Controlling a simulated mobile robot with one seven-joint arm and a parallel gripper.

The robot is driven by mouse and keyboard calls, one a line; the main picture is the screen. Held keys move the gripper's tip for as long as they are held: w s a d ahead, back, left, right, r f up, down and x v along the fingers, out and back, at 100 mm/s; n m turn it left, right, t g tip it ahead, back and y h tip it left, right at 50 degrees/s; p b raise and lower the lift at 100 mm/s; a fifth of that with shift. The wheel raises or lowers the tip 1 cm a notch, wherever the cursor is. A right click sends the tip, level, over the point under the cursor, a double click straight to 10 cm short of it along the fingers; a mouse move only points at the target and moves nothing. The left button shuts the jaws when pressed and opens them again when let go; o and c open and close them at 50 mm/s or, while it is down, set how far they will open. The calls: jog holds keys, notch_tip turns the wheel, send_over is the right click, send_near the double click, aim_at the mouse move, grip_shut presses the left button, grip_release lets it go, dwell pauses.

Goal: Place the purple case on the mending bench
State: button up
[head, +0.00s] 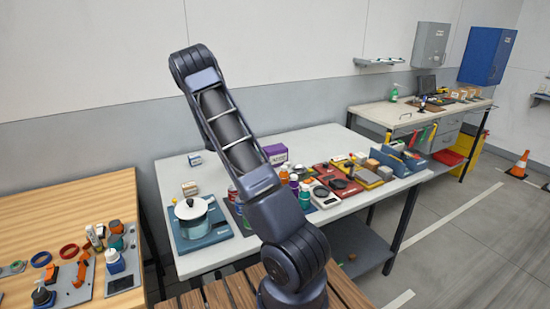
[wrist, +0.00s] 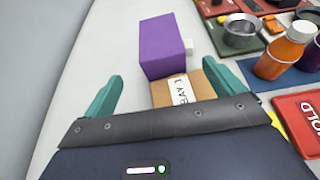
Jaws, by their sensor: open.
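The purple case (head: 275,153) stands upright on the white table (head: 330,138), near its back edge and partly hidden by my arm. In the wrist view the purple case (wrist: 163,46) is just beyond my gripper (wrist: 167,86). My gripper is open, its two teal fingers spread apart and empty. A small cardboard box labelled "BAY 1" (wrist: 183,88) lies between the case and my gripper. The head view hides my gripper behind the arm. I cannot tell which surface is the mending bench.
A wooden bench (head: 70,200) with tools is at the left. A far bench (head: 410,112) stands at the back right under cabinets. A pot (head: 192,222), bottles (wrist: 283,52) and a red "HOLD" tray (wrist: 300,118) crowd the white table. Floor at the right is mostly clear.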

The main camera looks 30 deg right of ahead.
aim_at(271, 151)
jog(key=x, duration=1)
jog(key=shift+s+d+f, duration=0.1)
jog(key=shift+s+d, duration=0.05)
jog(key=shift+d, duration=0.25)
jog(key=shift+c, duration=0.2)
jog(key=c, duration=1.6)
